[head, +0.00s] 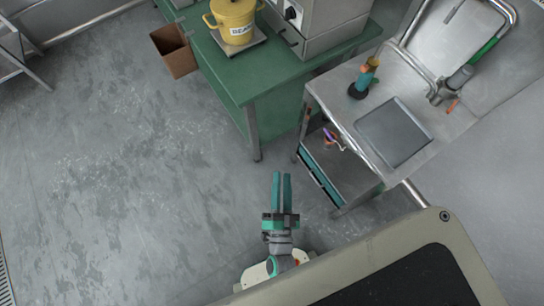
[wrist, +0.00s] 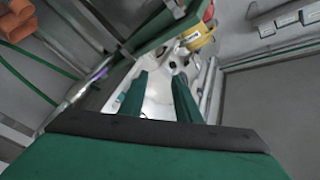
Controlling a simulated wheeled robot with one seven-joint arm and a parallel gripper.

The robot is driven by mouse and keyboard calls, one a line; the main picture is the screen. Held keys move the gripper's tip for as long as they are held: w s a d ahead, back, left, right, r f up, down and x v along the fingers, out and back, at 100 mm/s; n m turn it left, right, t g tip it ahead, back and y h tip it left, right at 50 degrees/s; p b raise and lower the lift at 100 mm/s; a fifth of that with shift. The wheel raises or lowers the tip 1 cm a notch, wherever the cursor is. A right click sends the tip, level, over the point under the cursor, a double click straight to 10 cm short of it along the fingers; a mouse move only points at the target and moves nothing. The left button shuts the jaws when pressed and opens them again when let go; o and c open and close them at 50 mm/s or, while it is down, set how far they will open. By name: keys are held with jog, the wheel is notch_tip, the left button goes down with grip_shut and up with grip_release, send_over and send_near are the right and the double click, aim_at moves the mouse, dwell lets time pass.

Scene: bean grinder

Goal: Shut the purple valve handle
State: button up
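The small purple valve handle (head: 328,133) shows at the upper edge of the open space under the steel sink table, beside a small orange and pale fitting. Its exact angle is too small to tell. In the wrist view a purple piece (wrist: 100,74) lies left of the fingers, along a pale pipe. My gripper (head: 282,175) has two long green fingers, parallel with a gap between them. It is over the floor, to the lower left of the handle and apart from it. In the wrist view my gripper (wrist: 160,85) is open with nothing held between its fingers.
The steel sink table (head: 345,95) holds a green and orange item (head: 364,78) and a tap (head: 455,83). A green table (head: 235,75) carries a yellow pot (head: 234,20) and a grey machine. A brown bin (head: 174,52) stands beside it. The floor at left is clear.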

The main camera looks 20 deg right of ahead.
aim_at(328, 134)
jog(key=shift+s+a+r+n+y, duration=0.45)
jog(key=shift+a+n+y, duration=0.05)
jog(key=shift+a+n, duration=0.25)
jog(key=shift+s+a+r+n+y, duration=0.4)
jog(key=shift+a+n+y, duration=0.1)
jog(key=shift+a+n, duration=0.2)
jog(key=shift+s+a+r+n+y, duration=0.5)
jog(key=shift+a+n, duration=0.15)
jog(key=shift+a, duration=0.15)
grip_shut()
jog(key=w+d+f+n+g+h, duration=0.6)
jog(key=d+f+n+g+h, duration=0.1)
jog(key=n, duration=0.7)
jog(key=w+d+f+n+g+h, duration=0.6)
jog(key=d+f+n+g+h, duration=0.15)
jog(key=n, duration=0.75)
jog(key=w+d+r, duration=0.1)
jog(key=d+r, duration=0.3)
jog(key=d, duration=0.6)
jog(key=shift+w+d+r+y, duration=0.15)
jog(key=shift+w+d+y, duration=0.05)
jog(key=shift+w+y, duration=0.25)
